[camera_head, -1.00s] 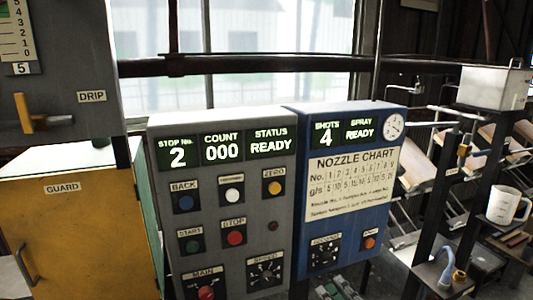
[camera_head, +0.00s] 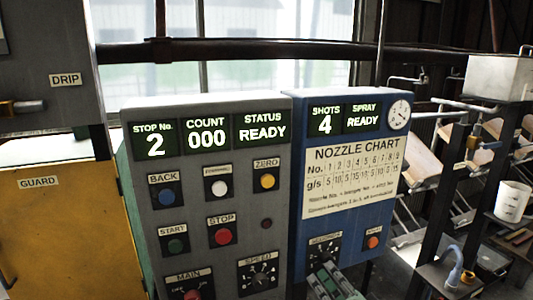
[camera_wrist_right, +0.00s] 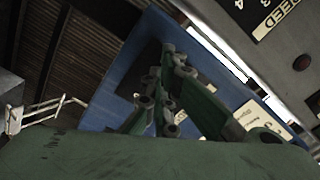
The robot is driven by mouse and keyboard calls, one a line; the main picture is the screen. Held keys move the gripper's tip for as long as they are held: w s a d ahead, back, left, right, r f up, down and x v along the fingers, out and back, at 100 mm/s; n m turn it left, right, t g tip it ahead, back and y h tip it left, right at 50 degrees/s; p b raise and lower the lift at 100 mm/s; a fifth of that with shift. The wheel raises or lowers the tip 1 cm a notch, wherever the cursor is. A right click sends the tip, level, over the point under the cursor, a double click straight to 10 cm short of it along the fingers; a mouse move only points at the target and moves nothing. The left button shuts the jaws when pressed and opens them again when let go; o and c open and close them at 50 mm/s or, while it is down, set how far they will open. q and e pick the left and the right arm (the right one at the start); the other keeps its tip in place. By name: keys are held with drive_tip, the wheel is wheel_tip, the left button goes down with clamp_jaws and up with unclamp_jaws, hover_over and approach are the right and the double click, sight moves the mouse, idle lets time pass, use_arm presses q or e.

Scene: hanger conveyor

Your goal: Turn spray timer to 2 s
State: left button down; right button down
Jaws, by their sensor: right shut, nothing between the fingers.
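The blue spray panel (camera_head: 292,200) stands right of the grey control panel. Its dial (camera_head: 321,247) sits low on the front under a label too small to read surely. Its screens read SHOTS 4 and SPRAY READY. My right gripper (camera_head: 325,272) is shut and empty, just in front of the dial's lower part, which it hides. I cannot tell whether it touches the dial. In the right wrist view, the green fingers (camera_wrist_right: 170,85) are together in front of the blue panel (camera_wrist_right: 110,85); the dial is not clear there. My left gripper is out of view.
An orange button (camera_head: 373,242) sits right of the dial. The nozzle chart (camera_head: 350,178) is above it. The grey panel (camera_head: 140,118) has several buttons and a SPEED dial (camera_head: 259,275).

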drive_tip(key=shift+w+r, duration=0.1)
drive_tip(key=shift+r, duration=0.2)
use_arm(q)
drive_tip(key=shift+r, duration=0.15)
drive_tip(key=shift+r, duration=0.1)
use_arm(e)
drive_tip(key=shift+w+d+r, duration=0.1)
drive_tip(key=shift+r, duration=0.1)
idle(0.3)
use_arm(q)
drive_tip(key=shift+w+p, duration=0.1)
drive_tip(key=shift+p, duration=0.2)
use_arm(e)
drive_tip(key=shift+r+p, duration=0.1)
drive_tip(key=shift+p, duration=0.3)
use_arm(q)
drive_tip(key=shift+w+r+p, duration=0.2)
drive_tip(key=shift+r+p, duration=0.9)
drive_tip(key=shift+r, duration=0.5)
use_arm(e)
drive_tip(key=shift+r, duration=0.25)
use_arm(q)
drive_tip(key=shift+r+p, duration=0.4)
drive_tip(key=shift+p, duration=0.05)
use_arm(e)
drive_tip(key=shift+w+a, duration=0.1)
drive_tip(key=shift+a, duration=0.1)
drive_tip(key=shift+a, duration=0.1)
